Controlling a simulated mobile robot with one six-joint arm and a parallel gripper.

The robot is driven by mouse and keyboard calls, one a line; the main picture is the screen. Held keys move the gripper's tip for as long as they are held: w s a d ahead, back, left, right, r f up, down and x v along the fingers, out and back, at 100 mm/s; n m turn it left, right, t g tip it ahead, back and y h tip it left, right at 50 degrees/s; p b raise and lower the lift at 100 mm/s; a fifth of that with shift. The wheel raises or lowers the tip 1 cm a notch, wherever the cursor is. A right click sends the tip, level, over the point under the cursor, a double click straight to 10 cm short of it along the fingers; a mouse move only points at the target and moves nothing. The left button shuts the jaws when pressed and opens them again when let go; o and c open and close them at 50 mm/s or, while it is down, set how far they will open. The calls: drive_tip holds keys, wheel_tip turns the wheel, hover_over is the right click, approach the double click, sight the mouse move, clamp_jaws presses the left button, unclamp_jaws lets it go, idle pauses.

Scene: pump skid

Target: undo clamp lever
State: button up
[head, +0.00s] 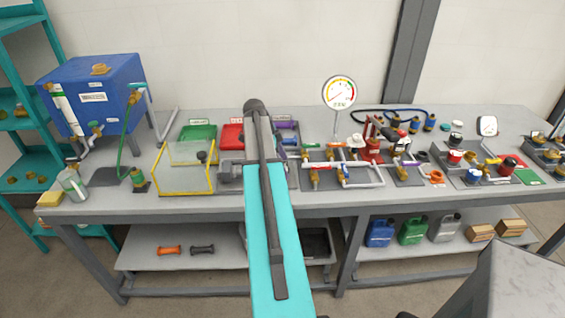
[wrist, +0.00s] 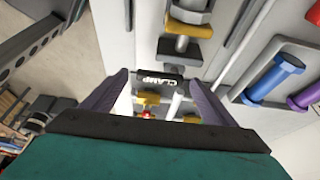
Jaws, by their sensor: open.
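A black label reading CLAMP (wrist: 160,80) shows in the wrist view, between the tips of my gripper (wrist: 158,86). The two grey-purple fingers are spread apart with nothing held between them. Just below the label, a yellow part (wrist: 149,98) with a small red spot under it shows between the fingers. A dark block with a yellow band (wrist: 190,27) stands above the label. I cannot tell for sure which part is the clamp lever. In the head view, my turquoise arm reaches over the bench and hides the clamp area; the gripper is not clear there.
The grey bench (head: 205,207) holds a yellow-framed clear box (head: 184,178) left of my arm. A pipe assembly with valves (head: 345,170) and a round gauge (head: 339,93) stand to the right. In the wrist view, blue (wrist: 273,79) and purple (wrist: 304,96) cylinders lie to the right.

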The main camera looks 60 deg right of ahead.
drive_tip(key=c, duration=1.1)
drive_tip(key=shift+o, duration=0.2)
